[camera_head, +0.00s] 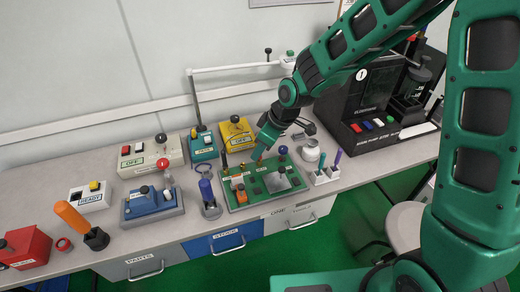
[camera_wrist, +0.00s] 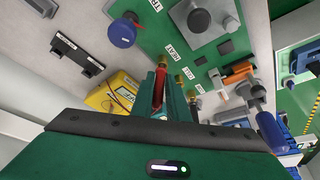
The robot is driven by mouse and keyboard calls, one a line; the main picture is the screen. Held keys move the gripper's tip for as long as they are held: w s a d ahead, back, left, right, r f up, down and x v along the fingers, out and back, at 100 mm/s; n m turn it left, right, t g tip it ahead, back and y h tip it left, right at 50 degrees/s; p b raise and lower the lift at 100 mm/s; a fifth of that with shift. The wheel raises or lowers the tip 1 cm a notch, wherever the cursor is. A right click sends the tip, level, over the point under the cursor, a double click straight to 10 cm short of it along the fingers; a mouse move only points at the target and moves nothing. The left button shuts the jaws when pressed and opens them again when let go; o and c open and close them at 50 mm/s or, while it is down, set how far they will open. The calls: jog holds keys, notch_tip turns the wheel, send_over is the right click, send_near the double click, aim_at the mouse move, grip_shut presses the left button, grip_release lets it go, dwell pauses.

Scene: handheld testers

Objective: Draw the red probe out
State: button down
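The green tester board (camera_head: 240,198) lies on the bench with its brass sockets, knobs and an orange part. It also shows in the wrist view (camera_wrist: 203,52). The probe's upper part is hidden by the fingers. A brass socket (camera_wrist: 162,60) shows just beyond the fingertips. I cannot tell how deep the probe sits.
A yellow tester (camera_head: 237,133) stands behind the board, with a teal one (camera_head: 204,145) to its left. A white holder with pens (camera_head: 325,176) stands right of the board. A blue-handled tool (camera_head: 208,195) stands left. A black machine (camera_head: 362,105) stands at back right.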

jog(key=shift+r, duration=0.1)
dwell(0.4)
jog(key=shift+r, duration=2.25)
